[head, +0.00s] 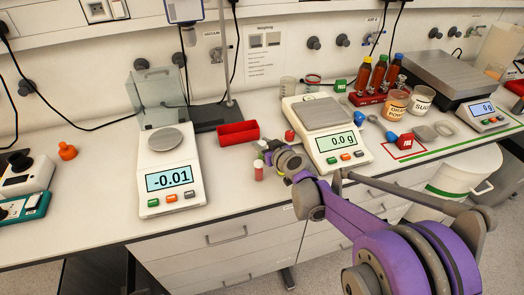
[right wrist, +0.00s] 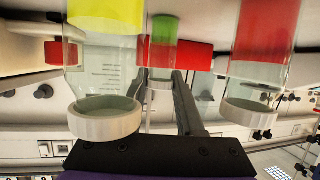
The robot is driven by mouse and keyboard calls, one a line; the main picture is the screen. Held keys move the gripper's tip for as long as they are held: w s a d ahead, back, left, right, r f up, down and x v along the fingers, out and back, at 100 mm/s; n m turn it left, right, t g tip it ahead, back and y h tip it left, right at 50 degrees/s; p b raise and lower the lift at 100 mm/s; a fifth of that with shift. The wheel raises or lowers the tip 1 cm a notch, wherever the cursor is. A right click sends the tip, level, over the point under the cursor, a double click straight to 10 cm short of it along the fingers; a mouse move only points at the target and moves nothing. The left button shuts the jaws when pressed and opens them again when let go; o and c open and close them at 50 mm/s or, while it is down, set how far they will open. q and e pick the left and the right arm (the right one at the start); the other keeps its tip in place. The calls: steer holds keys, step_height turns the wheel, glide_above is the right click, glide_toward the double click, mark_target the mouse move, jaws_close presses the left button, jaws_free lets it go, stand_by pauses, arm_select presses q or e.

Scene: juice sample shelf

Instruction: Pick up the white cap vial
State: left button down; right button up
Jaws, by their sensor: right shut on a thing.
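My right gripper (right wrist: 162,75) is low over the bench, between the two small balances, and shows dark fingers in the right wrist view. It is shut on a small vial (right wrist: 163,32) with a green part and a pale ring at one end, which stands between the fingers. Two larger-looking vials flank it: a yellow one (right wrist: 104,15) on the left and a red one (right wrist: 260,50) on the right, each with a white ring-like cap. In the head view a red vial (head: 258,172) stands left of the gripper; the gripper and arm hide most of the held vial.
A balance (head: 169,160) reading -0.01 stands at left, another (head: 338,150) reading 0.0 g at right. A red tray (head: 238,133) lies behind the vials. Brown bottles (head: 378,73) and tubs stand at back right.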

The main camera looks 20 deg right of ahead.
jaws_close()
steer(key=shift+r, duration=0.1)
